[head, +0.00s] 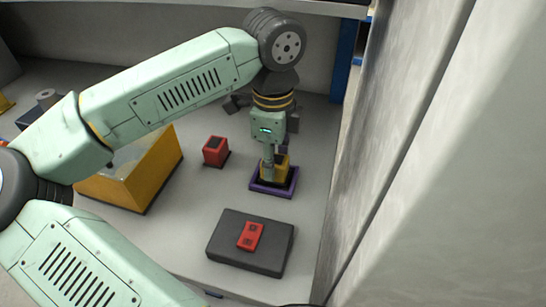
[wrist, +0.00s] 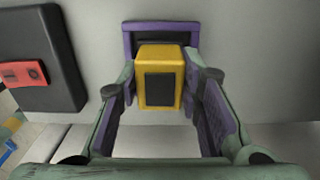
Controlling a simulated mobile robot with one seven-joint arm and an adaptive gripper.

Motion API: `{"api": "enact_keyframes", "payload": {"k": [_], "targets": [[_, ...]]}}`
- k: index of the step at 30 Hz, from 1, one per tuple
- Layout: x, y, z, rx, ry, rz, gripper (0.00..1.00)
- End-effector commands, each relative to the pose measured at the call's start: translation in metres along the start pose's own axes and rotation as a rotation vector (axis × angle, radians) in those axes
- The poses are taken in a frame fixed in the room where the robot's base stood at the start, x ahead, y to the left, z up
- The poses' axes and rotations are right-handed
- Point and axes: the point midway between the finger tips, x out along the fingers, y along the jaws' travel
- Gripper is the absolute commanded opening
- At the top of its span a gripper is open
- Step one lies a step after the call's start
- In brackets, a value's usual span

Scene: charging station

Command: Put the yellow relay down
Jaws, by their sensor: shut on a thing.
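The yellow relay (wrist: 160,54) is a yellow block with a dark panel on its face. It sits between the two fingers of my gripper (wrist: 160,90), which is shut on it. In the head view the yellow relay (head: 283,170) is at or just above a purple-rimmed tray (head: 259,187). The purple tray also shows behind the relay in the wrist view (wrist: 128,40). I cannot tell whether the relay touches the tray floor. My gripper (head: 275,165) points down from the arm and partly hides the relay.
A dark grey block (head: 225,258) with a red part (head: 250,236) on it stands in front. A red block (head: 215,151) stands to the left. A yellow bin (head: 157,172) is farther left. A pale wall (head: 440,180) rises close on the right.

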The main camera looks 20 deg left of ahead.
Motion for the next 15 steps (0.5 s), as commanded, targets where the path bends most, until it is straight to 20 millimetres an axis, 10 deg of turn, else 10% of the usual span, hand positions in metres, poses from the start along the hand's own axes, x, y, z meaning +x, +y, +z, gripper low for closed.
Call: {"api": "enact_keyframes", "payload": {"k": [14,15], "targets": [[0.0125,0.004,-0.0022,-0.005,0.0,0.0,0.0],[0.011,0.004,-0.0023,-0.005,0.0,0.0,0.35]]}}
